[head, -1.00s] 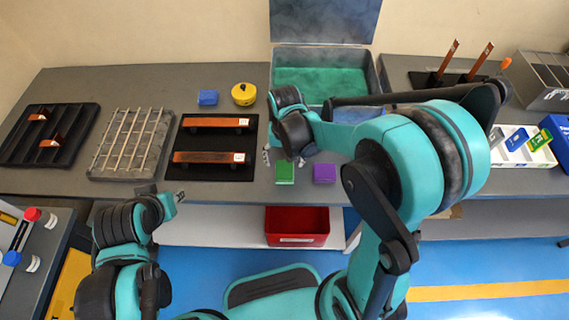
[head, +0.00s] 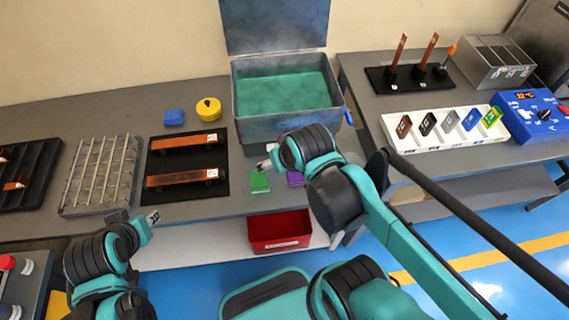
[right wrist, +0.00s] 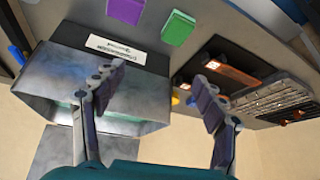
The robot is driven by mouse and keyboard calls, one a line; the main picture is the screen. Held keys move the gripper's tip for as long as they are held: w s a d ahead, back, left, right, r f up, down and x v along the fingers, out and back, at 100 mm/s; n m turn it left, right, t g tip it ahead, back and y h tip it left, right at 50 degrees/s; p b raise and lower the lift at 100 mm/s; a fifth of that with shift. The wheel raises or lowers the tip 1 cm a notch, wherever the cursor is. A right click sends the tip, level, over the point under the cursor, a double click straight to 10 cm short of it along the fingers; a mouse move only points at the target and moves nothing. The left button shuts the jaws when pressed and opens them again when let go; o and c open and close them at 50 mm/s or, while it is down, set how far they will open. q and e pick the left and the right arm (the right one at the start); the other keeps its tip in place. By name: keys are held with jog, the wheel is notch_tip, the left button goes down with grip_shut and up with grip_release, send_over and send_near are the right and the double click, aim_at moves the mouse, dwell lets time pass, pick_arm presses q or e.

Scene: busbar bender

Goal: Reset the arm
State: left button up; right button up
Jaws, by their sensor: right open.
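My right arm reaches in from the lower right of the head view. Its gripper (head: 266,164) is above the bench front edge, near the green block (head: 260,182) and the purple block (head: 296,179), which is partly hidden by the arm. In the right wrist view my right gripper (right wrist: 160,88) has its fingers spread with nothing between them. The grey tank (right wrist: 115,75) with green liquid lies beyond the left finger. My left gripper (head: 149,217) is low at the left, beside the bench front edge; its fingers are too small to judge.
A black mat (head: 218,170) with two copper bars and a slatted rack (head: 75,200) are at left. A red bin (head: 280,232) sits below. At right are a white tray (head: 405,140) of coloured pieces, a blue control box (head: 530,122) and a post stand (head: 385,82).

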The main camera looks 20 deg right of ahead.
jog(key=shift+s+d+r+n+t, duration=0.1)
jog(key=shift+s+d+n+t, duration=0.2)
jog(key=shift+s+t, duration=0.45)
dwell(0.8)
